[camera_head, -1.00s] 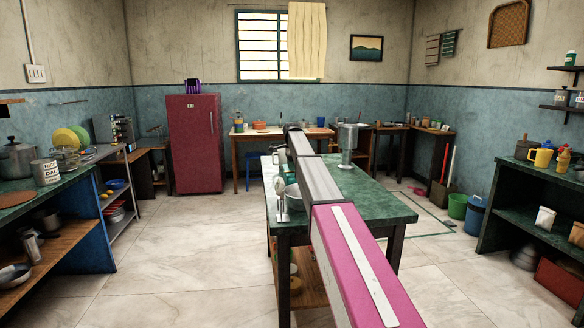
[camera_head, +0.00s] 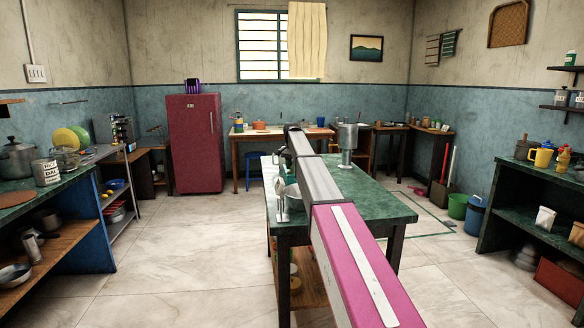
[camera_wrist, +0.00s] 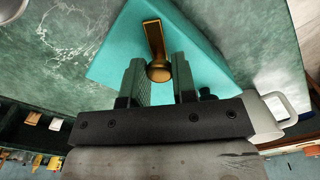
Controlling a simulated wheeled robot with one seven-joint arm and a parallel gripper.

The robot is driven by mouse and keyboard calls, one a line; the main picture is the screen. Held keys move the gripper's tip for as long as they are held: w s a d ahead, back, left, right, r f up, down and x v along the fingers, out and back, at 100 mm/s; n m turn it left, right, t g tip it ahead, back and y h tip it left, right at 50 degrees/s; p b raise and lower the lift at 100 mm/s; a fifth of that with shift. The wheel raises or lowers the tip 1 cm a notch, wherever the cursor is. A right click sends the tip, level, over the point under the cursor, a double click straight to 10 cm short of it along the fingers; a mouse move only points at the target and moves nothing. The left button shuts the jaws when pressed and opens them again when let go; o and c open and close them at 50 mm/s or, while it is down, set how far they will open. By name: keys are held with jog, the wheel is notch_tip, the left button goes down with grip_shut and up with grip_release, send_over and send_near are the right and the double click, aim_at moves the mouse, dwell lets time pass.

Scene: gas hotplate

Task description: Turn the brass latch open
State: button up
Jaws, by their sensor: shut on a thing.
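The brass latch (camera_wrist: 154,40) shows in the wrist view as a short bar with a rounded knob at its near end. It is mounted on a turquoise panel (camera_wrist: 112,62). My gripper (camera_wrist: 158,78) has its two grey fingers on either side of the knob and is shut on it. The finger faces partly hide where they touch the knob. In the head view my arm covers the latch, and I cannot make it out there.
In the wrist view, a pale handled object (camera_wrist: 270,118) is close beside my gripper. Open floor (camera_head: 190,255) lies left.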

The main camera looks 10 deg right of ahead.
jog(key=n, duration=0.3)
jog(key=shift+n, duration=2.3)
jog(key=o, duration=0.9)
notch_tip(320, 180, up, 11)
jog(key=shift+f, duration=0.1)
